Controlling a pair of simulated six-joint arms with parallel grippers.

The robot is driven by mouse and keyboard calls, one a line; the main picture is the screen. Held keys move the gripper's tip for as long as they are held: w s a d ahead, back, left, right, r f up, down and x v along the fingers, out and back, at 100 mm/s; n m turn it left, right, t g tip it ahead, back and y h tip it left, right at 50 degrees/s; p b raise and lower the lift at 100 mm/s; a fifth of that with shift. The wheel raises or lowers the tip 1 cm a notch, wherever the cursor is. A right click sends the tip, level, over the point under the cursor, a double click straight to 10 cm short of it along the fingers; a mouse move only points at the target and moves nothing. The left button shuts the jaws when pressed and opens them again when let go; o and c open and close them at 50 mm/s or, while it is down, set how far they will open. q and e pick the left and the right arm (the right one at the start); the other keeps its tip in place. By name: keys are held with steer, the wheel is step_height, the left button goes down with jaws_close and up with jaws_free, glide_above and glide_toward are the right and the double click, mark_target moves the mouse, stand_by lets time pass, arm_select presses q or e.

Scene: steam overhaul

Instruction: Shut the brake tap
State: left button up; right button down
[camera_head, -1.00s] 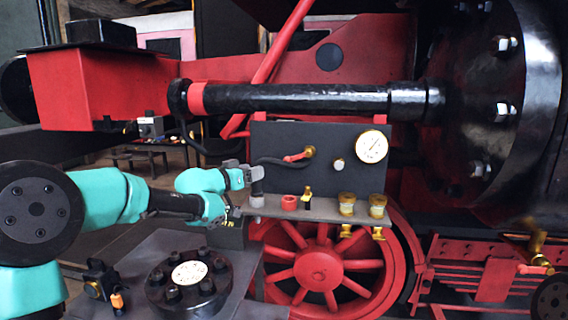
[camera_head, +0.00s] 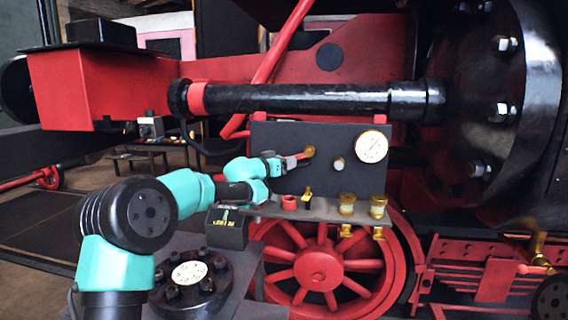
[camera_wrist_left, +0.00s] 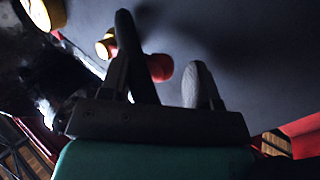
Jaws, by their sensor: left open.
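The brake tap is a brass fitting (camera_head: 309,152) with a red lever handle (camera_head: 301,156), on the dark upright panel (camera_head: 335,179) in the head view. The lever points left and slightly down. My left gripper (camera_head: 290,163) is open at the lever's left end. In the left wrist view, the red handle (camera_wrist_left: 159,67) shows between the two dark fingers of my left gripper (camera_wrist_left: 165,70), with a gap to the right finger. The brass body (camera_wrist_left: 104,46) is partly behind the left finger. Whether a finger touches the handle I cannot tell. My right gripper is not in view.
A white-faced gauge (camera_head: 371,147) and a small pale knob (camera_head: 339,164) are on the panel. The shelf below (camera_head: 328,212) holds a red ring (camera_head: 289,202), a black-and-brass fitting (camera_head: 307,198) and two brass cups (camera_head: 347,204). A black pipe (camera_head: 300,98) runs above.

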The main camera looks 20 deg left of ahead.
arm_select(q)
jaws_close()
stand_by(0.6)
